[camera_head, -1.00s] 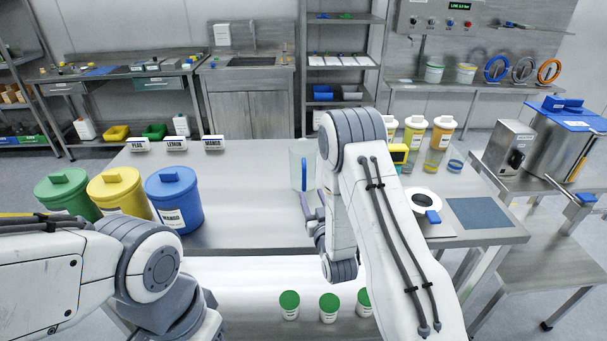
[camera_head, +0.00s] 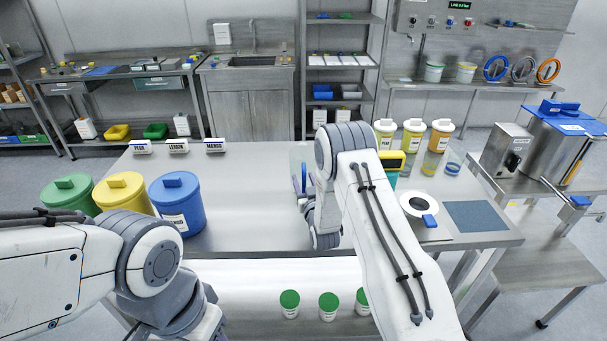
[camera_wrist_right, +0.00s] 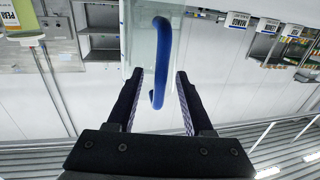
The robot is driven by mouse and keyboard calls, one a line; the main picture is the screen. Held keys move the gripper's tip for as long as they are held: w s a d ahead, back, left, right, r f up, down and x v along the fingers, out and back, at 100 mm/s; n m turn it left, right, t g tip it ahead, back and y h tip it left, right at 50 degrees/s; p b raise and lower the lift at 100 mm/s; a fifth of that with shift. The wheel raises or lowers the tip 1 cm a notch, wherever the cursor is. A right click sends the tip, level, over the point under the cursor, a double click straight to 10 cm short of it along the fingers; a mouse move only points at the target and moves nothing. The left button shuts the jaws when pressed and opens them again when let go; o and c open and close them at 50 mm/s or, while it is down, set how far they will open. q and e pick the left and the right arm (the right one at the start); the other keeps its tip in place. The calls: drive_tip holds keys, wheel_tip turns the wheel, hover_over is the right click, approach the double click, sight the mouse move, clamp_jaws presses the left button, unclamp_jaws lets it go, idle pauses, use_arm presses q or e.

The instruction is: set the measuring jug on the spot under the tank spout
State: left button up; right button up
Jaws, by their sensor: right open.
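The measuring jug (camera_head: 299,158) is clear with a blue handle and stands upright on the middle table, partly hidden by my right arm. In the right wrist view its blue handle (camera_wrist_right: 161,62) is between the open fingers of my right gripper (camera_wrist_right: 160,85), not clamped. In the head view the right gripper (camera_head: 303,198) is just in front of the jug, mostly hidden by its own arm. The steel tank (camera_head: 553,148) with a blue lid stands on the right bench; a blue-handled part (camera_head: 582,201) is at its front. The spot under the spout cannot be made out. My left gripper is out of the picture.
Green (camera_head: 68,195), yellow (camera_head: 122,192) and blue (camera_head: 174,205) tubs stand left on the table. Several jars and a scale-like white plate (camera_head: 418,204) are right of my arm. A grey control box (camera_head: 506,150) stands beside the tank. The table's centre left is clear.

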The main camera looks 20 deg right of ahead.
clamp_jaws()
idle(1.4)
